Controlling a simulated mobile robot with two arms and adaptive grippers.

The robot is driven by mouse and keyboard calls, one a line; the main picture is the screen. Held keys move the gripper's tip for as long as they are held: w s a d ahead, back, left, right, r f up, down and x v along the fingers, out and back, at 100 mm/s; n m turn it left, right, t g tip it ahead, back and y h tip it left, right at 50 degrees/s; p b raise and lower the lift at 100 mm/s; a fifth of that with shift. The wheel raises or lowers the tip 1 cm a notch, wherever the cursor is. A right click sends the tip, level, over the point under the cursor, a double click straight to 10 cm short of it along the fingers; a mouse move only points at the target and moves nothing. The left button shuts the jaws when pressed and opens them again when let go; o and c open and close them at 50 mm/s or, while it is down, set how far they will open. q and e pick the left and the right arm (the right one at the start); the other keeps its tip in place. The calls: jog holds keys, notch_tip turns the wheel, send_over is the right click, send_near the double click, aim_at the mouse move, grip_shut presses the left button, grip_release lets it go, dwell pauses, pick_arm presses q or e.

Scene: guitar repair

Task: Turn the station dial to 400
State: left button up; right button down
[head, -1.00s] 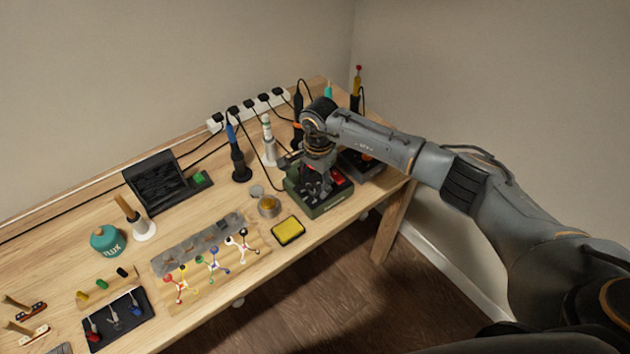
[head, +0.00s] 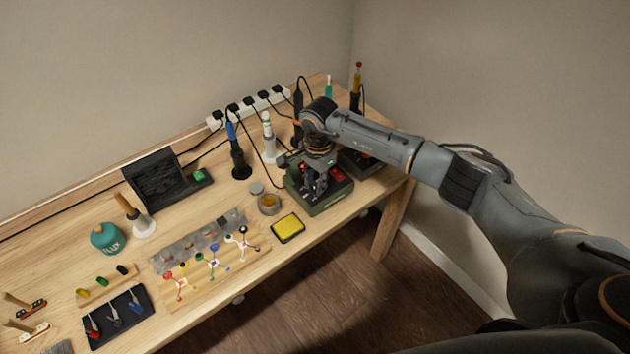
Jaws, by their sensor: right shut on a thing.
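The soldering station (head: 322,206) is a dark green box near the right front edge of the workbench. A red part (head: 336,174) shows on its top right. My right gripper (head: 314,190) points down over the station's front and is shut at its control area. The dial is hidden by the fingers, so its number cannot be read. My left gripper is not in view.
A yellow sponge tray (head: 288,228) and a small brass-coloured tin (head: 269,203) stand left of the station. A blue-handled iron (head: 238,155) stands behind in its holder. A power strip (head: 250,108) with several cables runs along the back. A dark unit (head: 358,162) sits right of the station.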

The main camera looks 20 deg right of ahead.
jog(key=m+b, duration=0.2)
jog(key=m, duration=0.2)
jog(key=shift+f+m, duration=0.1)
jog(key=shift+m, duration=0.2)
jog(key=m+b, duration=0.2)
jog(key=m, duration=0.3)
jog(key=shift+b, duration=0.4)
jog(key=m+b, duration=0.1)
jog(key=m, duration=0.4)
jog(key=shift+a+h, duration=0.1)
jog(key=shift+h, duration=0.3)
jog(key=m+b, duration=0.1)
jog(key=m, duration=0.4)
jog(key=shift+b, duration=0.3)
jog(key=m, duration=0.5)
jog(key=shift+m+g, duration=0.3)
jog(key=shift+m, duration=0.1)
jog(key=m, duration=0.4)
jog(key=shift+w+m, duration=0.1)
jog(key=shift+m, duration=0.2)
jog(key=m, duration=0.4)
jog(key=shift+r+m+p, duration=0.2)
jog(key=shift+m+p, duration=0.1)
jog(key=shift+p, duration=0.1)
jog(key=m+p, duration=0.1)
jog(key=m, duration=0.3)
jog(key=shift+w+m+g+p, duration=0.1)
jog(key=shift+m+g+p, duration=0.2)
